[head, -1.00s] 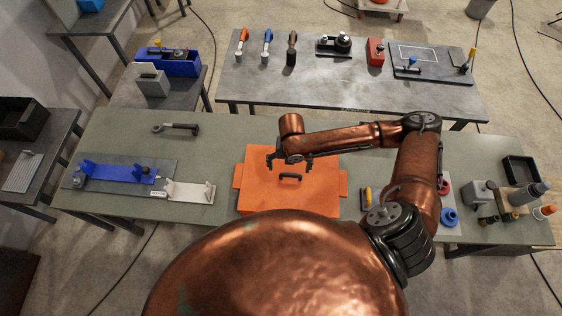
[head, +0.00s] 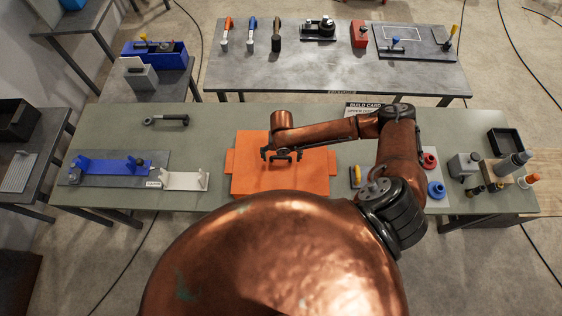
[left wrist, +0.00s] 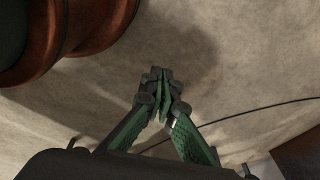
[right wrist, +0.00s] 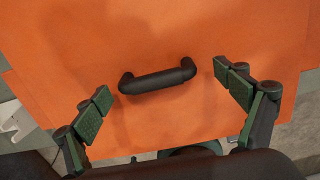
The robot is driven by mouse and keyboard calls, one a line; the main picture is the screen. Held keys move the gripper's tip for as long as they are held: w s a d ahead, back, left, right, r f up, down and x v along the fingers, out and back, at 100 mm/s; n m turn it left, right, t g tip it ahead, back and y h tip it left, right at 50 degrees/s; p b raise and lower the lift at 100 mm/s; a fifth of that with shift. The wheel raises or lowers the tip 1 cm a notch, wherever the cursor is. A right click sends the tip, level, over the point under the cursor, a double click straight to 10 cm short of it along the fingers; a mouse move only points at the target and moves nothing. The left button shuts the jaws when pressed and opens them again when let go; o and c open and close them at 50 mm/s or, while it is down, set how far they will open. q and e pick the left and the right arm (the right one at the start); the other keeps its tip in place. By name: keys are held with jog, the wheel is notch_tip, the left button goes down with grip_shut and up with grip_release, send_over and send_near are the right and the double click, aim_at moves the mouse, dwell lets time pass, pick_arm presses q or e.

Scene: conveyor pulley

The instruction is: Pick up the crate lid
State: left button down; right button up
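The orange crate lid (head: 252,180) lies on the green-grey bench, in front of my body in the head view. Its black handle (right wrist: 158,79) shows plainly in the right wrist view, lying crosswise between and beyond my fingertips. My right gripper (head: 282,157) is above the lid, over the handle, which it mostly hides in the head view. In the right wrist view the right gripper (right wrist: 164,95) is open, one finger toward each end of the handle, holding nothing. My left gripper (left wrist: 160,75) shows in the left wrist view with its fingertips together and empty, above bare floor.
Left of the lid are a white bracket (head: 184,181) and a blue fixture (head: 108,168). A wrench-like tool (head: 166,120) lies behind. To the right are red (head: 429,160) and blue rings (head: 436,189), a black tray (head: 503,142) and bottles. A build card (head: 365,109) lies behind my arm.

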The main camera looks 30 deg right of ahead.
jog(key=shift+w+f, duration=0.2)
jog(key=shift+w, duration=0.25)
jog(key=c, duration=0.5)
jog(key=shift+s+r, duration=0.1)
jog(key=shift+s, duration=0.15)
jog(key=c, duration=0.4)
jog(key=shift+w, duration=0.1)
jog(key=c, duration=0.3)
jog(key=shift+a, duration=0.1)
jog(key=shift+c, duration=1.3)
pick_arm(q)
jog(key=shift+s+f, duration=0.1)
jog(key=shift+s, duration=0.95)
pick_arm(e)
jog(key=shift+r, duration=0.1)
